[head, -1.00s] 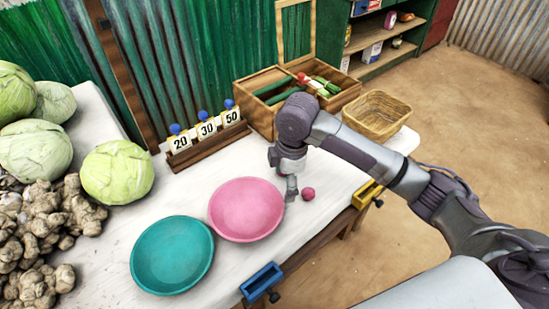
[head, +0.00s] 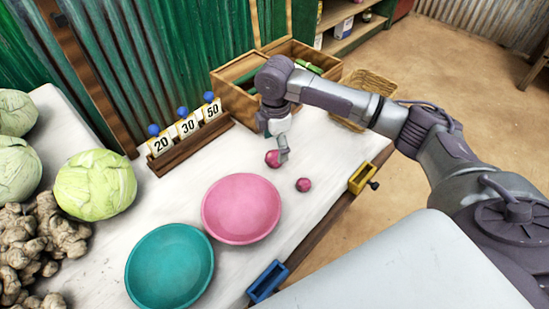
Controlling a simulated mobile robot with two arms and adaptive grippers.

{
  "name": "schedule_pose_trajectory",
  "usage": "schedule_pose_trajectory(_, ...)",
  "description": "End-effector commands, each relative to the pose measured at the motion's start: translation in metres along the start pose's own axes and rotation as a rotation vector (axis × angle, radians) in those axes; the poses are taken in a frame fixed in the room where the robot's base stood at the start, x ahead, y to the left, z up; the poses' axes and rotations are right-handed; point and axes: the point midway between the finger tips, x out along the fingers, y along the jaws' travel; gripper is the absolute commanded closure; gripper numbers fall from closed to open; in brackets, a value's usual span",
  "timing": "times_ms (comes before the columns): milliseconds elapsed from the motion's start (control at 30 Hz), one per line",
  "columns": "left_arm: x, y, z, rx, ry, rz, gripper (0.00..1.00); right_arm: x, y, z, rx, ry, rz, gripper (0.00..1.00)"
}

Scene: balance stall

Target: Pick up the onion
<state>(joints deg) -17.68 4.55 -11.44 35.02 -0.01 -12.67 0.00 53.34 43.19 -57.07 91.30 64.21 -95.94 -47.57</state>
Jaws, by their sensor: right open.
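Two small reddish-pink onions show on the white table. One onion (head: 272,159) is right at the fingers of my right gripper (head: 279,156), on their left side in the picture. The other onion (head: 303,185) lies on the table to the right of the fingers and nearer, apart from them. My right gripper points down and is open. I cannot tell whether the first onion sits between the fingers or just beside them. My left gripper is out of view.
A pink bowl (head: 241,209) and a teal bowl (head: 169,259) stand near the front. Number cards 20, 30, 50 stand in a wooden rack (head: 190,146). A wooden crate (head: 240,102) and a wicker basket (head: 374,88) are behind. Cabbages (head: 95,184) and ginger fill the left.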

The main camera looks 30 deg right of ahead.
Motion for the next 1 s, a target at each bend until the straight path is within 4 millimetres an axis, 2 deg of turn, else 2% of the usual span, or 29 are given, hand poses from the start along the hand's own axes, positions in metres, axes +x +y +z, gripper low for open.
schedule_pose_trajectory(200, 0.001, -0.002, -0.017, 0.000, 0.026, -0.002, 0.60, 0.029, 0.002, 0.000, 0.001, -0.001, -0.002, 0.15)
schedule_pose_trajectory(333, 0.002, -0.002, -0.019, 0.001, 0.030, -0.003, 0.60, 0.046, 0.002, -0.001, 0.000, -0.001, -0.002, 0.15)
schedule_pose_trajectory(633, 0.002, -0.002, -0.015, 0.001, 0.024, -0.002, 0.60, 0.051, 0.002, 0.000, 0.000, 0.000, 0.001, 0.15)
schedule_pose_trajectory(667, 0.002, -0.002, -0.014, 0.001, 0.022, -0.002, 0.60, 0.051, 0.002, 0.000, 0.000, 0.000, 0.001, 0.19)
schedule_pose_trajectory(1000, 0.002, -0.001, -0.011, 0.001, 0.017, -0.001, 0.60, 0.051, 0.002, 0.000, 0.000, 0.000, 0.001, 0.75)
